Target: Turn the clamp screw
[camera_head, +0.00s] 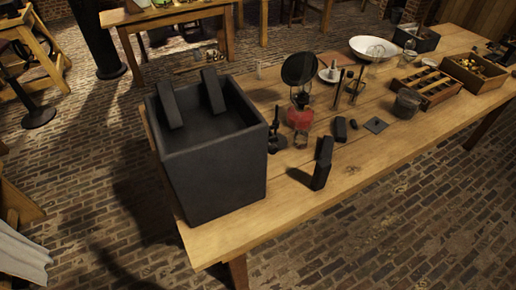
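I cannot pick out the clamp screw for certain; the small metal parts are too small and dark to tell apart. A small dark upright fitting (275,140) stands on the table just right of a large dark open-topped box (218,172). Beside it is a red piece (300,118) on a stand, with a round dark disc (299,69) above. Two dark bars (212,91) lean inside the box near its far wall. My gripper is not in view.
The box stands at the left end of the long wooden table (240,231). A dark upright block (322,165) stands near the front edge. Farther right are a white bowl (374,48), a slotted wooden rack (427,87) and a wooden tray (476,73). The front right table edge is clear.

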